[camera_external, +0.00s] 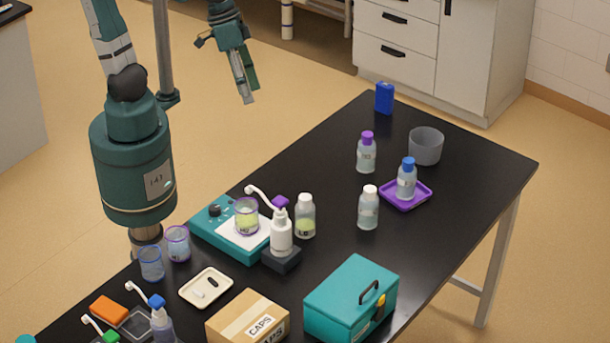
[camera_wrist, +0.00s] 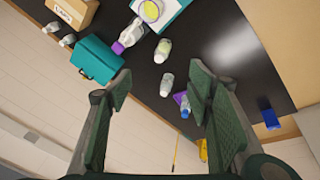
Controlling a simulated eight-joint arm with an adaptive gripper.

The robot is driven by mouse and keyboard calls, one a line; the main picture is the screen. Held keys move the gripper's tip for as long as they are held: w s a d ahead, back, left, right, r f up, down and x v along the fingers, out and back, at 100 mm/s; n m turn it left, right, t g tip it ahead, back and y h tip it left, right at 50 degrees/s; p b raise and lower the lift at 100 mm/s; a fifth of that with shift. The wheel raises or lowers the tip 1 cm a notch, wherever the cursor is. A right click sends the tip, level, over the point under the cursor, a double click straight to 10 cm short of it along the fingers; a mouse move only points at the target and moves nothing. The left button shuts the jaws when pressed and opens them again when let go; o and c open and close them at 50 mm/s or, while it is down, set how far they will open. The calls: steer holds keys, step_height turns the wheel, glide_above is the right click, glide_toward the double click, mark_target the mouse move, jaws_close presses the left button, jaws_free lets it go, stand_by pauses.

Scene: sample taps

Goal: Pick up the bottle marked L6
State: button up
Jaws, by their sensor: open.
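Several bottles stand on the black table, and their labels are too small to read, so I cannot tell which is L6. One has a purple cap (camera_external: 366,156). A blue-capped bottle (camera_external: 406,183) stands on a purple tray (camera_external: 419,203). A white-capped clear bottle (camera_external: 368,212) stands in front of the tray. A white-capped bottle with yellow-green liquid (camera_external: 305,220) stands beside the teal device. My gripper (camera_external: 246,88) is open and empty, raised beyond the table's far left edge. In the wrist view its fingers (camera_wrist: 160,88) are wide apart, and the bottles show beyond them.
A grey bowl (camera_external: 426,147) and a blue box (camera_external: 384,97) stand at the far end. A teal case (camera_external: 340,312), a caps carton (camera_external: 235,325), a wash bottle (camera_external: 281,235) and beakers (camera_external: 178,245) crowd the near part. The table's far left stretch is clear.

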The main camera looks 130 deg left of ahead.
mark_target(305, 208)
steer(key=shift+w+a+f+n+g+b, duration=0.45)
steer(key=shift+w+a+f+n+g, duration=0.55)
steer(key=shift+w+n, duration=2.35)
steer(key=shift+w+a+f+n+g+b, duration=0.45)
steer(key=shift+w+a+f+n+g, duration=1)
steer(key=shift+w, duration=3.3)
steer(key=shift+n+t, duration=0.45)
steer(key=shift+n, duration=0.05)
steer(key=f, duration=2.8)
steer(key=shift+d+f, duration=0.2)
steer(key=shift+d, duration=0.1)
steer(key=shift+f, duration=1.3)
steer(key=shift+w+f, duration=0.1)
steer(key=shift+f, duration=2.5)
